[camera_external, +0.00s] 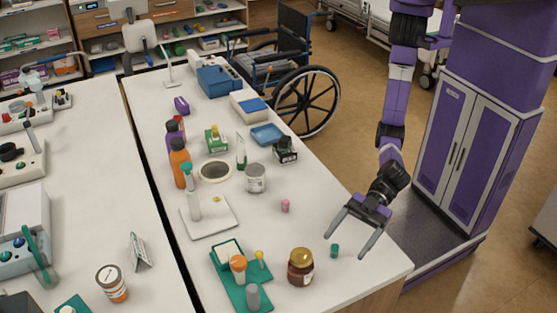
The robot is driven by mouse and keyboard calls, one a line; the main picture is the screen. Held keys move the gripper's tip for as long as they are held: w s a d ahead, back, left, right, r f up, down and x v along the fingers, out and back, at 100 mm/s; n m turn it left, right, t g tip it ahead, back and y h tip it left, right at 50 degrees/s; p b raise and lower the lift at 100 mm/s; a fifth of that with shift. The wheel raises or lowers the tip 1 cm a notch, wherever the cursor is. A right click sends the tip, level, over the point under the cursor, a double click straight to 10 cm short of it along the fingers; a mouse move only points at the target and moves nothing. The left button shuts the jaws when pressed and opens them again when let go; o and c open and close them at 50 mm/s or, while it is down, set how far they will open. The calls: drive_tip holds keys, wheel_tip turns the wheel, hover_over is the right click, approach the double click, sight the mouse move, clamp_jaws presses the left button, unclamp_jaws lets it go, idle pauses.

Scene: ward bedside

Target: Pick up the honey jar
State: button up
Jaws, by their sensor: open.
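The honey jar (301,268) stands upright near the front end of the white table. It is dark reddish brown with a gold-coloured lid and a pale label. My gripper (350,236) is open and empty, above the table's right side. In the picture it is to the right of and higher than the jar, with its fingers pointing down and towards the front. The fingers are apart from the jar. No part of the jar is hidden by my gripper.
A small teal cylinder (335,250) stands between jar and gripper. A green tray (225,262) with several bottles is left of the jar. A pink cylinder (285,206) and a grey tin (255,178) stand farther back. The white table (330,290) is bare right of the jar.

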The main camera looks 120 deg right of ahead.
drive_tip(key=w+a+m+h, duration=0.2)
drive_tip(key=w, duration=0.1)
drive_tip(key=m+h, duration=0.4)
drive_tip(key=h, duration=0.1)
approach(302, 256)
drive_tip(key=w+f, duration=0.2)
drive_tip(key=shift+p+x, duration=0.65)
drive_tip(key=shift+x, duration=3.3)
drive_tip(key=shift+d+r, duration=0.1)
clamp_jaws()
drive_tip(key=shift+r, duration=0.1)
